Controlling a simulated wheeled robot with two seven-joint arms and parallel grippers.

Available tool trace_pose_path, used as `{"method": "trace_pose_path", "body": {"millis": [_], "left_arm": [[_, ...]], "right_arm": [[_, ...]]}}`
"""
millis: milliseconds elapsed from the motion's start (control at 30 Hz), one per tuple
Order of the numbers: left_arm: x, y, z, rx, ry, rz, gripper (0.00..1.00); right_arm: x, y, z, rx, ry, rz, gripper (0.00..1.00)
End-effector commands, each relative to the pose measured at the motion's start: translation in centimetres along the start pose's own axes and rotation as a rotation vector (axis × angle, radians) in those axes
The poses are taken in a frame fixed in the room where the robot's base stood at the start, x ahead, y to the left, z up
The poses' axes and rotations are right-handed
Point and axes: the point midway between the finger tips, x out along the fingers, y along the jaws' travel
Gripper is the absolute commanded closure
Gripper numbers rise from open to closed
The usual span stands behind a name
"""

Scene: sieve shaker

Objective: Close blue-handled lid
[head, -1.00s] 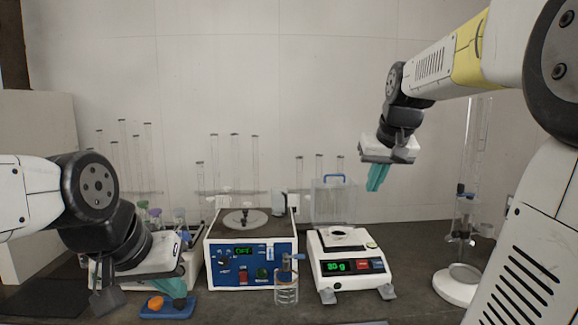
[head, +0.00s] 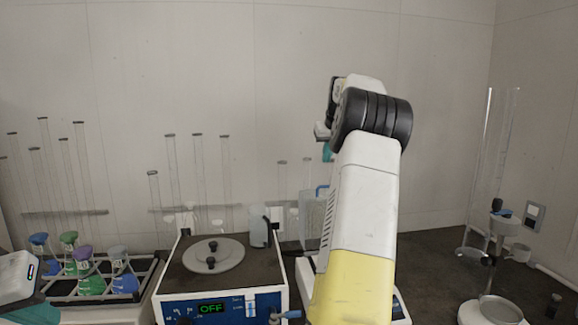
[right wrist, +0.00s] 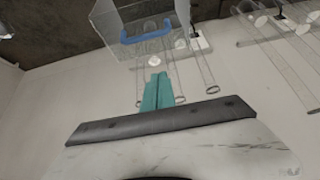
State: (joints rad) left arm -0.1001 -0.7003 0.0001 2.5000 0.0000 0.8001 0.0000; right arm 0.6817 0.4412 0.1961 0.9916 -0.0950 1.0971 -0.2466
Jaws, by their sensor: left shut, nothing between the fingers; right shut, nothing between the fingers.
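The clear lid (head: 310,222) with its blue handle (head: 321,188) stands up at the back of the balance (head: 304,285), partly hidden behind my right arm. The balance is mostly hidden by that arm. In the right wrist view the clear box-shaped lid (right wrist: 118,18) and blue handle (right wrist: 146,31) lie beyond the fingertips, with a gap in the picture. My right gripper (right wrist: 158,78) is shut and empty; in the head view only a bit of its teal fingers (head: 327,152) shows, above the handle. My left gripper (head: 32,312) is shut and empty at the lower left, partly cut off.
A blue-fronted device (head: 225,308) reading OFF stands left of the balance. A rack (head: 150,275) of colored flasks is farther left. Glass tubes (head: 198,165) line the back. A stand with a funnel (head: 497,225) is at right, with bare bench between it and the balance.

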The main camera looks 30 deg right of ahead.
Motion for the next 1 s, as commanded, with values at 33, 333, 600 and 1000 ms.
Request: {"method": "trace_pose_path", "body": {"millis": [33,333,600,1000], "left_arm": [[0.0,0.0,0.0,0.000,0.000,0.000,1.00],[0.0,0.0,0.0,0.000,0.000,0.000,1.00],[0.0,0.0,0.0,0.000,0.000,0.000,1.00],[0.0,0.0,0.0,0.000,0.000,0.000,1.00]], "right_arm": [[0.8,-0.1,0.1,0.000,-0.003,-0.002,1.00],[7.2,-0.1,0.1,-0.001,-0.004,-0.003,1.00],[8.2,-0.1,2.0,0.000,-0.001,-0.001,1.00],[7.6,-0.1,3.9,-0.001,-0.001,-0.001,1.00]]}}
